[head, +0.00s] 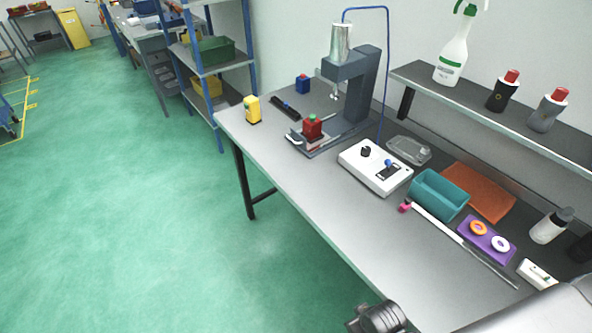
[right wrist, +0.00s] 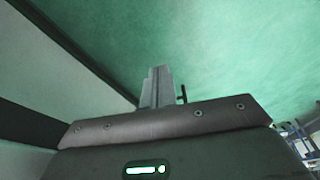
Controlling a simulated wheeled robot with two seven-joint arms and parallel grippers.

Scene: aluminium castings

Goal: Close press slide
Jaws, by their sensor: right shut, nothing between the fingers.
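The grey press (head: 367,90) stands on the workbench, with a silver cylinder (head: 340,43) on top and a blue hose. Its slide (head: 318,142) lies at the front left of the base, out from under the press head. A red block with a green top (head: 312,127) sits on the slide. My right gripper (head: 378,318) is at the bottom edge of the head view, well apart from the press. In the right wrist view its fingers (right wrist: 158,86) are together and empty over green floor. My left gripper is not seen.
A white control box (head: 375,167), a teal bin (head: 438,194), a long thin rod (head: 465,246) and a purple tray (head: 487,240) lie on the bench (head: 285,160) nearer me. A yellow container (head: 252,109) stands at the far left corner. Green floor left of the bench is clear.

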